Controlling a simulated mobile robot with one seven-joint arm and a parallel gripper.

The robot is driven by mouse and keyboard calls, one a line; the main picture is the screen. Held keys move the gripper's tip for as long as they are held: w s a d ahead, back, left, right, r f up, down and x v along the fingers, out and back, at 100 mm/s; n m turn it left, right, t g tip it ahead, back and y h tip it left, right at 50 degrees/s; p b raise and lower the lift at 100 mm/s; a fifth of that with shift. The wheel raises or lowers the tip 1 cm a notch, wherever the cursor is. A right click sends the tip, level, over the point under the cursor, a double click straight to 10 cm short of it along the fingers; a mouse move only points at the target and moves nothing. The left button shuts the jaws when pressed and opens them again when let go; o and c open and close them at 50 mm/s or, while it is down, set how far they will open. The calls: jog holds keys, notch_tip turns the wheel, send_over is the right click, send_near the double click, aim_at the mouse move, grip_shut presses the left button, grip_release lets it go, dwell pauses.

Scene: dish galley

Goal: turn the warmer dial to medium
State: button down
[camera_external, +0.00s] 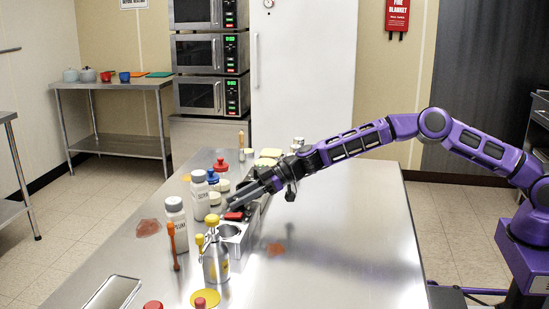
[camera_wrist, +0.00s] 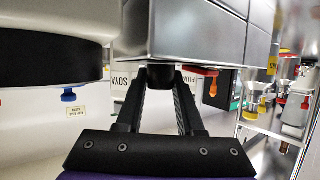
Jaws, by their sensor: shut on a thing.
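The warmer (camera_external: 243,237) is a steel box with round wells on the long steel table. In the wrist view its metal side (camera_wrist: 200,38) fills the upper middle. The warmer dial (camera_wrist: 160,75) is a dark round knob below that metal side, between my fingertips. My gripper (camera_wrist: 160,88) is shut on the dial, one finger on each side. In the external view my gripper (camera_external: 246,198) reaches in from the right, low over the warmer, and hides the dial. The dial's pointer and any setting marks cannot be made out.
A steel bottle with a yellow cap (camera_external: 215,262) stands close in front of the warmer. White labelled bottles (camera_external: 175,225) and several coloured-capped ones stand to its left. A red-orange handle (camera_wrist: 200,71) is close beside the fingers. The table's right side (camera_external: 340,240) is clear.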

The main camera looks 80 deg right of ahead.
jog(key=shift+f+b, duration=0.1)
jog(key=shift+b, duration=0.3)
jog(key=shift+m+h+b, duration=0.35)
jog(key=shift+m+h, duration=0.05)
jog(key=shift+a+m+t+h+b, duration=0.1)
jog(key=shift+m+t+h+b, duration=0.3)
jog(key=shift+m+h+b, duration=0.25)
jog(key=m+h+p, duration=0.1)
jog(key=r+m+t+h+p, duration=0.1)
jog(key=shift+s+a+h, duration=0.1)
jog(key=shift+h, duration=0.25)
jog(key=m+h+p, duration=0.3)
jog(key=p, duration=0.2)
jog(key=shift+h+p, duration=0.3)
jog(key=shift+p, duration=0.1)
jog(key=m+h+p, duration=0.1)
jog(key=p, duration=0.1)
jog(key=shift+f+m+h+p, duration=0.15)
jog(key=shift+m+h+p, duration=0.1)
jog(key=shift+h+p, duration=0.05)
jog(key=shift+f+m+h+p, duration=0.15)
jog(key=shift+m+h+p, duration=0.25)
jog(key=shift+p, duration=0.05)
